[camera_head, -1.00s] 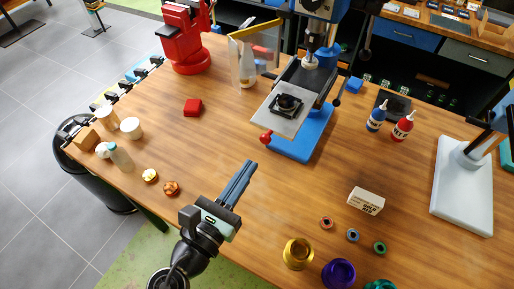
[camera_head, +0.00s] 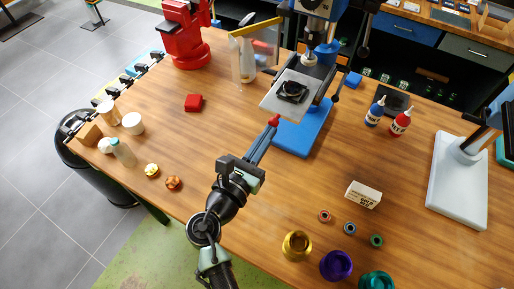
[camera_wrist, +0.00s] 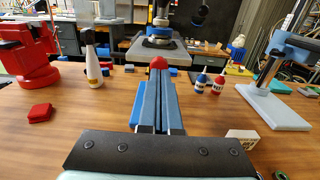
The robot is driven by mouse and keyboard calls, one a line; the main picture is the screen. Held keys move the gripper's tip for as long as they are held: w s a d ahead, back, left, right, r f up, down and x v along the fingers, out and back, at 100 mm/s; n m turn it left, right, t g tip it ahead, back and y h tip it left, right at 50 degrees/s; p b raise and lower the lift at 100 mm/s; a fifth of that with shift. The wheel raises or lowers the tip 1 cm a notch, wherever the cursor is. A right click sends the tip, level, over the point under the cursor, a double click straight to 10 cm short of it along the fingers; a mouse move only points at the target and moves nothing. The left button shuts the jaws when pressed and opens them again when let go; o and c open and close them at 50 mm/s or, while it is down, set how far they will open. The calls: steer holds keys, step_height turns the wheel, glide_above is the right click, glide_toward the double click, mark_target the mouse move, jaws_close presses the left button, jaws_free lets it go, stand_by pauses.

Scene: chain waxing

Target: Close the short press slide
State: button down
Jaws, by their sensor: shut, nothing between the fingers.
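The press slide (camera_head: 280,108) is a silver plate with a black round fixture (camera_head: 292,91) on it, under the head of the blue press (camera_head: 303,138). It sticks out toward the front of the press. Its red knob (camera_head: 274,120) is at the near end. My gripper (camera_head: 268,132) is shut and empty, its fingertips at the knob from the front. In the wrist view the knob (camera_wrist: 158,62) sits right beyond my fingertips (camera_wrist: 157,74), seemingly touching, with the slide (camera_wrist: 142,52) behind it.
A red vise (camera_head: 185,35) and red block (camera_head: 194,102) are left. Blue and red bottles (camera_head: 400,123), a white box (camera_head: 363,195) and a white-based stand (camera_head: 458,185) are right. Several coloured cups, including a gold one (camera_head: 296,246), stand near the front edge.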

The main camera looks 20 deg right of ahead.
mark_target(286, 104)
steer(key=b+x, duration=0.1)
steer(key=x, duration=0.8)
steer(key=shift+w+d, duration=0.2)
steer(key=shift+d, duration=0.05)
steer(key=shift+r, duration=0.25)
steer(key=shift+r, duration=0.1)
